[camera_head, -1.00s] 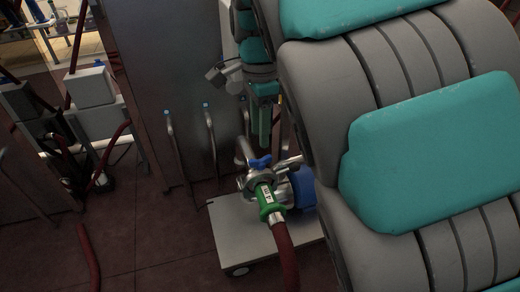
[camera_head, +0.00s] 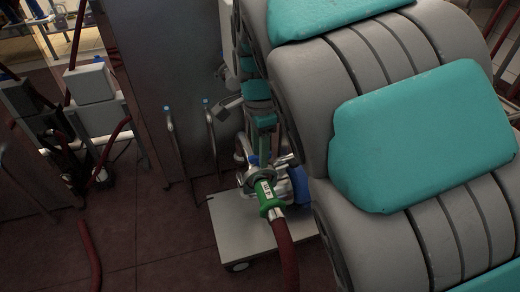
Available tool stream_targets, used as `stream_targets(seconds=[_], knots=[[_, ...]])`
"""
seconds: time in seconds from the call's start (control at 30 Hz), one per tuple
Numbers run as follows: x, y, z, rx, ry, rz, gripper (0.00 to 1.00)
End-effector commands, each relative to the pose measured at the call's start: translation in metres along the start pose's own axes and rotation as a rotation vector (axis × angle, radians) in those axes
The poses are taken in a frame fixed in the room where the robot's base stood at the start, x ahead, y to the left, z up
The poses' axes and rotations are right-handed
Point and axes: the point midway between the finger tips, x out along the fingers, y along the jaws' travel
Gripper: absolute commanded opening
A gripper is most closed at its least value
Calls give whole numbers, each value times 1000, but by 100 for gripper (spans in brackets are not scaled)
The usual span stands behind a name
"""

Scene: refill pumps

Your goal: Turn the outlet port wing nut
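The pump assembly (camera_head: 278,182) is silver metal with a blue round part (camera_head: 299,185) on its right side. It sits on a low grey cart. A green coupling (camera_head: 268,198) with a white label joins it to a dark red hose (camera_head: 285,250). A small blue wing nut (camera_head: 253,160) shows on top, just behind the green coupling, partly hidden by my gripper. My gripper (camera_head: 261,152) points down over the wing nut, its fingertips at or very near it. I cannot tell whether they touch it or how far apart they are.
My large grey and teal arm fills the right half of the view. The low cart (camera_head: 225,235) has bare top at the front left. A grey cabinet (camera_head: 160,90) with upright pipes stands behind. Another red hose (camera_head: 90,258) lies on the floor at left; the floor between is clear.

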Motion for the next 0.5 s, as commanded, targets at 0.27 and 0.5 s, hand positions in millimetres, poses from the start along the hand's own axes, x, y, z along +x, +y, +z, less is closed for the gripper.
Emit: stream_targets(seconds=[0.27, 0.5], knots=[[0, 0, 0, 0, 0, 1, 11], [0, 0, 0, 0, 0, 1, 0]])
